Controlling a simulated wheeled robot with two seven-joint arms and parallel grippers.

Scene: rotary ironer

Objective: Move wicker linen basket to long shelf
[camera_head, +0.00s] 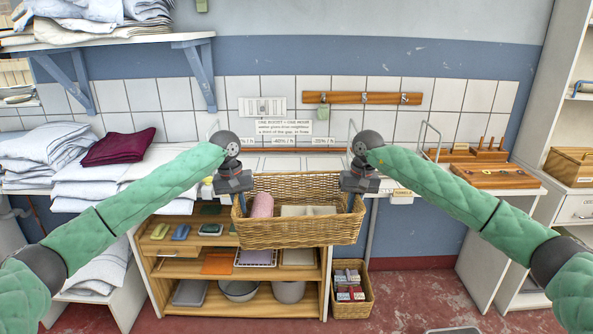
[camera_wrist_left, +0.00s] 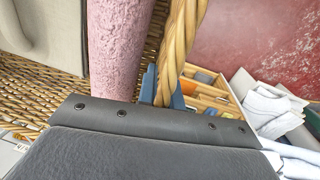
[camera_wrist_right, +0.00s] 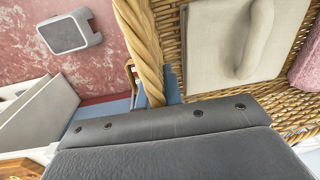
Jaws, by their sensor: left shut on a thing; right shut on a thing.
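The wicker linen basket (camera_head: 300,232) hangs level in front of me, held at both ends and clear of the floor. A rolled pink towel (camera_head: 262,205) and folded beige linen (camera_head: 308,211) lie in it. My left gripper (camera_head: 241,203) is shut on the basket's left rim, seen as a braided edge between blue fingers in the left wrist view (camera_wrist_left: 180,50). My right gripper (camera_head: 354,205) is shut on its right rim, also seen in the right wrist view (camera_wrist_right: 140,45). A long white worktop (camera_head: 285,163) runs behind the basket along the tiled wall; I cannot tell whether it is the long shelf.
A wooden shelf unit (camera_head: 240,264) with bowls and boxes stands below and behind the basket. Folded white linen (camera_head: 85,180) and a maroon cloth (camera_head: 118,146) are piled at left. Wooden trays (camera_head: 488,176) occupy the right worktop. A small basket (camera_head: 352,302) stands on the floor.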

